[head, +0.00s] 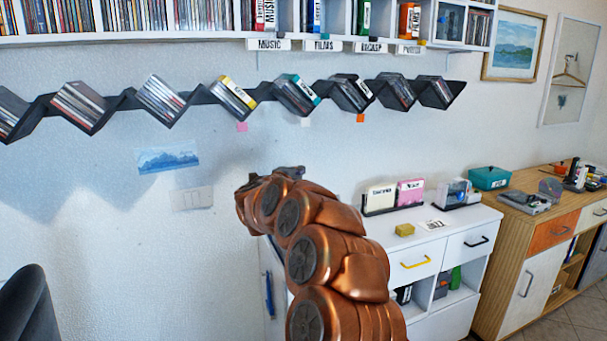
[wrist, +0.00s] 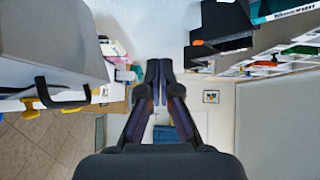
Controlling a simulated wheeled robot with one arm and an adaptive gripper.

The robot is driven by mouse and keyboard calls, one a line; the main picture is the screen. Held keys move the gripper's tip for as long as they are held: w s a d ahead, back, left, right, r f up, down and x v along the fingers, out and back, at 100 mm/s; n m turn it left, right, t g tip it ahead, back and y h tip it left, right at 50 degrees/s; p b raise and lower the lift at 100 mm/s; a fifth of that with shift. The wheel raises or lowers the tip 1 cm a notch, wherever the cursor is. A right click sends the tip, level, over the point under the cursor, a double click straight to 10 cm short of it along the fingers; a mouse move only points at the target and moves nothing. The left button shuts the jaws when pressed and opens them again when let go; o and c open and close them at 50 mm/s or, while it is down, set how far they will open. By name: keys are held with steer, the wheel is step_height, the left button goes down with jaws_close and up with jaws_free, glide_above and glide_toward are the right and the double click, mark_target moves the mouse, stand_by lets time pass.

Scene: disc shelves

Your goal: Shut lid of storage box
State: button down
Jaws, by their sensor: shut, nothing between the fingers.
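A teal box (head: 490,177) with a dark label on its front sits on the wooden cabinet at the right in the head view. It is the only box-like container with a lid I can pick out. It is small, and I cannot tell whether its lid is open or shut. My gripper (head: 290,171) is at the far end of my copper-coloured arm, in front of the wall and well left of the teal box. In the wrist view, my gripper (wrist: 155,82) has its fingers together, with nothing between them.
A white cabinet (head: 445,228) with card holders and a small yellow block (head: 404,230) stands right of my arm. The wooden cabinet (head: 510,225) adjoins it. A zigzag disc shelf (head: 205,97) runs along the wall above. A dark chair (head: 28,305) stands lower left.

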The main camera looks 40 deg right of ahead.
steer(key=shift+r+b+v, duration=0.2)
steer(key=shift+b+v, duration=0.25)
steer(key=shift+v, duration=2.2)
steer(key=shift+w, duration=0.15)
